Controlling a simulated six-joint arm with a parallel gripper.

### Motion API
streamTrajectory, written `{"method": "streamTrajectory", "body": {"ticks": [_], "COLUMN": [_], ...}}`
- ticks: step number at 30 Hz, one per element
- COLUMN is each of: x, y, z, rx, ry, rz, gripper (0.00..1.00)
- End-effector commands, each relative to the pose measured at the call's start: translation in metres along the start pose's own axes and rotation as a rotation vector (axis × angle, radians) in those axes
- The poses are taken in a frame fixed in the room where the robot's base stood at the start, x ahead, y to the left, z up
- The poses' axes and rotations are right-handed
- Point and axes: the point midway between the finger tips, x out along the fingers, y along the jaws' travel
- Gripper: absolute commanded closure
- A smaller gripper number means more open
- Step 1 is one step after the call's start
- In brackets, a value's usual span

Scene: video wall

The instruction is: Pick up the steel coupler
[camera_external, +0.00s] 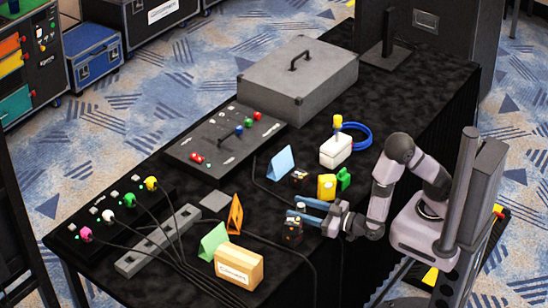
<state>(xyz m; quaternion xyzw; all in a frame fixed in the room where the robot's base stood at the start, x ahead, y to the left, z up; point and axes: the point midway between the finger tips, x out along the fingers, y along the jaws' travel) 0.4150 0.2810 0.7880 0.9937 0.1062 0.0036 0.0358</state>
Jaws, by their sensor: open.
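My gripper (297,209) reaches left over the black-covered table, with two blue fingers apart and open. A small pale grey piece (300,206) shows between the fingertips. It may be the steel coupler, but it is too small to tell, and I cannot tell whether the fingers touch it. A small dark block with orange marks (292,233) stands just in front of the lower finger.
Near the gripper are a yellow block (326,187), a green piece (344,178), an orange card (235,214), a green card (213,241) and a tan box (239,266). A control panel (220,140), grey case (298,78) and cabled plugs (130,200) lie farther off.

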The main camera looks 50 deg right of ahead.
Motion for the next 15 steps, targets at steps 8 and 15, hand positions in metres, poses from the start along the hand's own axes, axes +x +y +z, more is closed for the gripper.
{"method": "streamTrajectory", "body": {"ticks": [8, 15], "x": [-0.0002, -0.0003], "y": [0.0000, 0.0001], "z": [0.0000, -0.0001], "rx": [0.000, 0.000], "ry": [0.000, 0.000], "rz": [0.000, 0.000], "gripper": [1.00, 1.00]}}
